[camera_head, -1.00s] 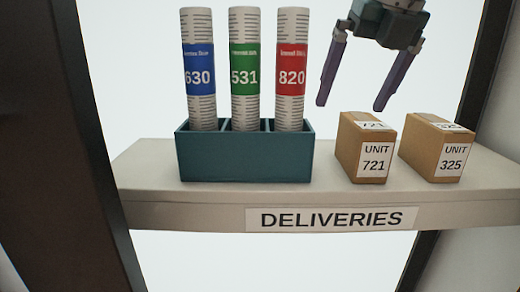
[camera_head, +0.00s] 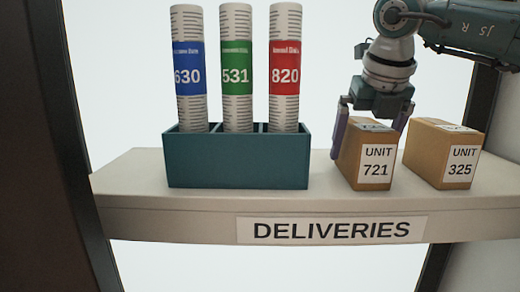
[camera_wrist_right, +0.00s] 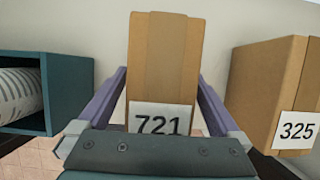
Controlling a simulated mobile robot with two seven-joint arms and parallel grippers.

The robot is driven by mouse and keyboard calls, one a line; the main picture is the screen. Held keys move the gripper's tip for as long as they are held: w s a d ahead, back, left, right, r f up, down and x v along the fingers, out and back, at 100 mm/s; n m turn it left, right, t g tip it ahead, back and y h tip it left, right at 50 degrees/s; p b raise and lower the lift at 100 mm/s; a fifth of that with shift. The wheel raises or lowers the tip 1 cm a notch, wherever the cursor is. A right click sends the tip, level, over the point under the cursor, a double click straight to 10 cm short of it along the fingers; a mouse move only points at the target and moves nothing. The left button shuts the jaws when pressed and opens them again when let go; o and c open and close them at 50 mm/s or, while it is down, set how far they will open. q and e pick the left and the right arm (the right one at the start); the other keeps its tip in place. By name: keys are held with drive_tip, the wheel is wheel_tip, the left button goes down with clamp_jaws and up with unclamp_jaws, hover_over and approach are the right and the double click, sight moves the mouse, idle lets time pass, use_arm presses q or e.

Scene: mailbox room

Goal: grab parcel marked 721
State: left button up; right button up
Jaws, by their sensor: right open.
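The parcel marked 721 (camera_head: 367,165) is a small brown box with a white "UNIT 721" label, standing upright on the deliveries shelf (camera_head: 330,205). It also shows in the right wrist view (camera_wrist_right: 165,65), between the two purple fingers. My right gripper (camera_head: 370,145) comes down from above with one finger on each side of this parcel. It is open, and in the wrist view a small gap shows beside the box. The gripper partly hides the parcel's top. My left gripper is not in view.
A brown parcel marked 325 (camera_head: 441,155) stands close to the right; it shows in the wrist view too (camera_wrist_right: 268,90). A teal holder (camera_head: 236,160) with tubes 630 (camera_head: 190,70), 531 (camera_head: 237,70) and 820 (camera_head: 285,70) stands to the left. A dark post (camera_head: 35,150) borders the left.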

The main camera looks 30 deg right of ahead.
drive_tip(key=shift+f, duration=0.2)
idle(0.6)
clamp_jaws()
idle(0.8)
